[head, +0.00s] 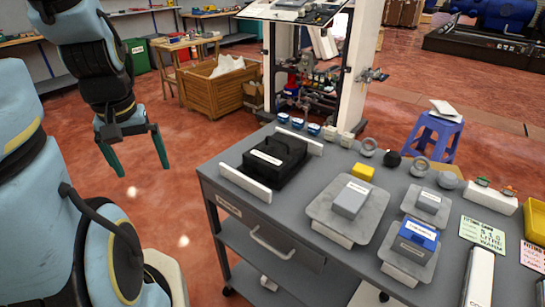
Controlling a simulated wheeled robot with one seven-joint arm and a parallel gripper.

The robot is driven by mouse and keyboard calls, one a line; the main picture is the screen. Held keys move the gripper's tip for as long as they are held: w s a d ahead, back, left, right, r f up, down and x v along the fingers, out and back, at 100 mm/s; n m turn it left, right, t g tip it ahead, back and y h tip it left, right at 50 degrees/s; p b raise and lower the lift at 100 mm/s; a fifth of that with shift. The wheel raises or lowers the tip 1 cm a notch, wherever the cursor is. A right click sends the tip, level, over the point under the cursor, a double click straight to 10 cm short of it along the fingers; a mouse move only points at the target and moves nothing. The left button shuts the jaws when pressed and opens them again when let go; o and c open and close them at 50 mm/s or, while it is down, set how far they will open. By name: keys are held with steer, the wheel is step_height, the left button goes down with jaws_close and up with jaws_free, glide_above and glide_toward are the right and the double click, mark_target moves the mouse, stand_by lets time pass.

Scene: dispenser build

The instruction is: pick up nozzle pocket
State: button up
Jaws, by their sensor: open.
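My gripper (143,171) hangs at the left over the red floor, its two dark green fingers spread and empty. It is well to the left of the grey cart (232,204) and touches nothing. I cannot tell which part is the nozzle pocket, as the labels are too small to read. Labelled parts on the cart are a grey block (352,197) on a grey plate (318,212), a smaller grey block (429,200), a blue-topped block (417,236) and a black case (272,158) between two white bars.
A yellow block (363,172), several grey round parts and small blue parts line the cart's back. A wooden crate (214,85), a tall rack (350,70) and a blue stool (435,135) stand behind. Floor left of the cart is clear.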

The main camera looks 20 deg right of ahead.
steer(key=shift+c, duration=0.4)
steer(key=shift+w+d, duration=0.15)
steer(key=shift+d, duration=0.05)
steer(key=shift+c, duration=0.7)
steer(key=w+d+b, duration=0.1)
steer(key=d, duration=0.2)
steer(key=w+d+n+b, duration=0.1)
steer(key=w+d, duration=0.1)
steer(key=d, duration=0.1)
steer(key=w+d+f+n+b, duration=0.1)
steer(key=w+d+b, duration=0.1)
steer(key=d, duration=0.1)
steer(key=shift+w+d, duration=0.1)
steer(key=shift+w, duration=0.1)
steer(key=c, duration=0.6)
steer(key=n+t+b, duration=0.3)
steer(key=n+b, duration=0.3)
steer(key=b, duration=0.1)
glide_toward(279, 141)
steer(key=f+p, duration=0.1)
steer(key=w+f, duration=0.1)
steer(key=shift+w+f+y+p, duration=0.3)
steer(key=shift+f+p, duration=0.1)
steer(key=shift+p+x, duration=1.05)
steer(key=shift+x, duration=1.5)
